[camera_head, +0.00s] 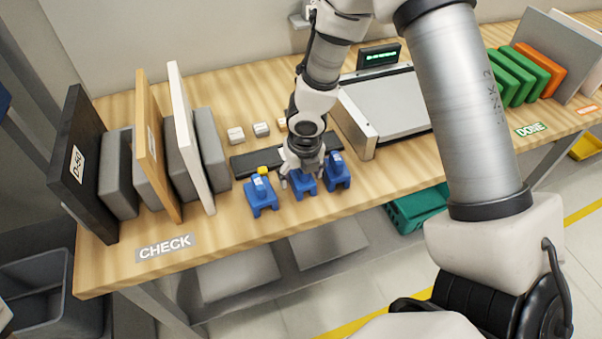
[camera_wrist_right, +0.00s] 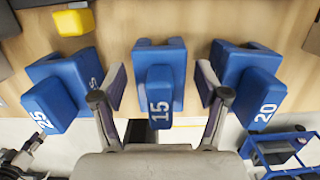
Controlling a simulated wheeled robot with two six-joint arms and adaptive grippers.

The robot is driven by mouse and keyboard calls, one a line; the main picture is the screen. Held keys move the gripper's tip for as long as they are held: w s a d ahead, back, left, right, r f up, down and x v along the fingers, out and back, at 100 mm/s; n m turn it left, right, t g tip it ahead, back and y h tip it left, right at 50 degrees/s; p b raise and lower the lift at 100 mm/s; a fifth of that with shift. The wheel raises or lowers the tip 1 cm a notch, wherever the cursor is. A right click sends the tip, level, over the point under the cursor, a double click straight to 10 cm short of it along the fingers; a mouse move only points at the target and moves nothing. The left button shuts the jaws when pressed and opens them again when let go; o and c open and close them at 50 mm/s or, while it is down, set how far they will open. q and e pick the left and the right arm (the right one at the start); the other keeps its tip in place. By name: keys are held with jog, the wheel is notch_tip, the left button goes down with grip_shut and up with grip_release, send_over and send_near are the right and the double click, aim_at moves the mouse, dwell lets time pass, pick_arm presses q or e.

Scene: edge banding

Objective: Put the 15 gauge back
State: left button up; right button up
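Three blue gauges stand in a row near the table's front edge. The 15 gauge (camera_head: 303,184) is the middle one; its white number shows in the right wrist view (camera_wrist_right: 160,85). The 25 gauge (camera_head: 261,196) is on its left, also seen in the right wrist view (camera_wrist_right: 52,92). The 20 gauge (camera_head: 338,171) is on its right, also seen in the right wrist view (camera_wrist_right: 248,85). My right gripper (camera_head: 302,170) is above the 15 gauge, its fingers (camera_wrist_right: 160,95) open with one on each side and visible gaps. My left gripper is out of view.
A small yellow block (camera_head: 263,171) sits behind the 25 gauge. A dark bar (camera_head: 248,163) and small white blocks (camera_head: 236,135) lie behind the row. Upright boards (camera_head: 188,140) stand at left by the CHECK label (camera_head: 165,247). A grey-topped machine (camera_head: 385,105) is at right.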

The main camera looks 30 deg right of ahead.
jog(key=r+p, duration=0.2)
jog(key=r, duration=0.2)
jog(key=s+r+p, duration=0.1)
jog(key=r+p, duration=0.1)
jog(key=r, duration=0.1)
jog(key=r+p, duration=0.3)
jog(key=r, duration=0.1)
jog(key=shift+s+a+r, duration=0.2)
jog(key=shift+s+r, duration=0.1)
jog(key=shift+s, duration=0.05)
jog(key=shift+s+r, duration=0.1)
jog(key=shift+r, duration=0.25)
